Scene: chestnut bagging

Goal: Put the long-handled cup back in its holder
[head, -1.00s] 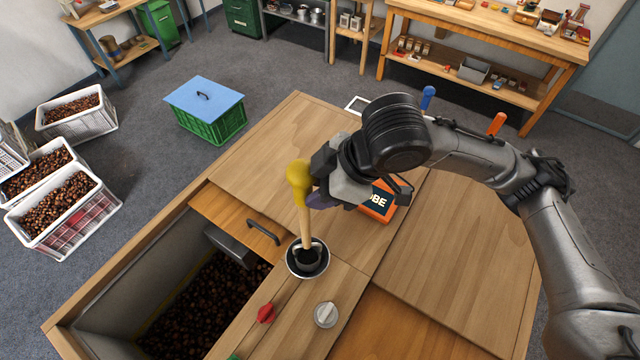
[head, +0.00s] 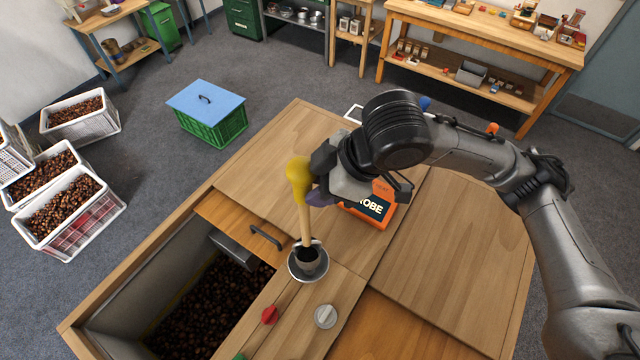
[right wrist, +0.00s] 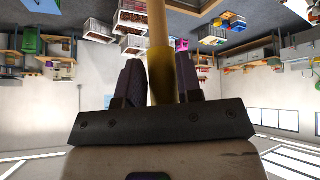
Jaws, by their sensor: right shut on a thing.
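The long-handled cup has a yellow grip (head: 298,178), a pale wooden shaft (head: 305,222) and a small dark grey cup (head: 308,262) at its lower end. My right gripper (head: 314,192) is shut on the yellow grip, and the handle stands nearly upright. In the right wrist view the yellow grip (right wrist: 161,75) lies between the two dark fingers. The small cup is over or inside the round, pale-rimmed holder (head: 293,274) on the wooden counter. I cannot tell whether it rests on the holder's bottom. My left gripper is not in view.
An open bin of chestnuts (head: 210,312) lies left of the holder. A black handle (head: 267,236), a red knob (head: 269,315) and a silver knob (head: 325,316) are close by. The right counter panel (head: 455,255) is clear.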

